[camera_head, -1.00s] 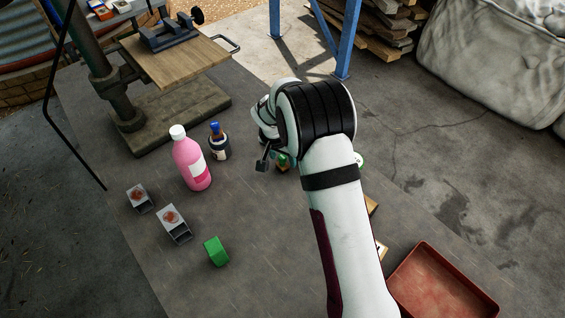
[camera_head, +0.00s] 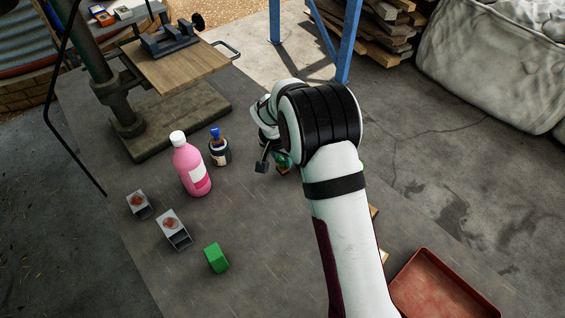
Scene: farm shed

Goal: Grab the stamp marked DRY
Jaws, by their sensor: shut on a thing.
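My gripper (camera_head: 271,163) is low over the bench top, mostly hidden behind my own arm. One dark finger shows; the other is hidden.
A pink bottle (camera_head: 190,165) and a dark jar with a blue top (camera_head: 219,150) stand left of my gripper. Two grey holders (camera_head: 173,229) and a green block (camera_head: 216,257) sit nearer. A red tray (camera_head: 440,288) is at lower right. A press stand (camera_head: 150,125) is at back left.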

